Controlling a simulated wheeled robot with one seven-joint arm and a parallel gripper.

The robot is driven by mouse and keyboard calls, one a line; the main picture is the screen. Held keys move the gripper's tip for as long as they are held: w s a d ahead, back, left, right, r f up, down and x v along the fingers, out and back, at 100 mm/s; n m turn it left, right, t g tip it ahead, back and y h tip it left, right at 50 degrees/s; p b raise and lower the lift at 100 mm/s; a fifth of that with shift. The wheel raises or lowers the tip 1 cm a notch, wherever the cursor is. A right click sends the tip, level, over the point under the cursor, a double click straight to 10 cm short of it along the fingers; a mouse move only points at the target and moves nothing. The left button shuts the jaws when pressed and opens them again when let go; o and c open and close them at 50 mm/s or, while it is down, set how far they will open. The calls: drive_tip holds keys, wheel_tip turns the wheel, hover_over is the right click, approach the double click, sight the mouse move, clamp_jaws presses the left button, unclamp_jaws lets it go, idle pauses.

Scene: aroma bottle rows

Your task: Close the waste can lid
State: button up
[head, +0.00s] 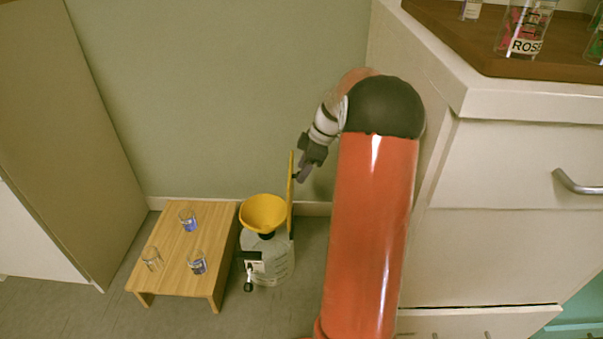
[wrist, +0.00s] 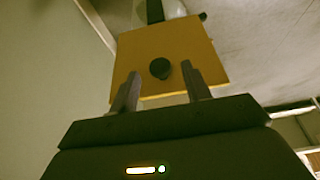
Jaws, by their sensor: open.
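The waste can (head: 268,268) is a translucent container on the floor with a yellow funnel (head: 263,211) on top. Its yellow lid (head: 291,180) stands open, upright at the right side of the funnel. In the wrist view the lid (wrist: 195,48) appears as a square yellow plate with a round black knob (wrist: 160,68). My gripper (head: 301,175) is just to the right of the lid, near its upper part. In the wrist view my gripper (wrist: 158,84) is open, with its fingers on either side of the knob's lower part; I cannot tell whether they touch the lid.
A low wooden table (head: 170,268) with several small glasses stands left of the can. A white cabinet (head: 500,210) with drawers is on the right, its top holding bottles. A wall is behind. Bare floor (head: 220,320) lies in front of the table and can.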

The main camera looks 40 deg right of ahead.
drive_tip(key=shift+x, duration=0.9)
drive_tip(key=shift+r, duration=0.1)
clamp_jaws()
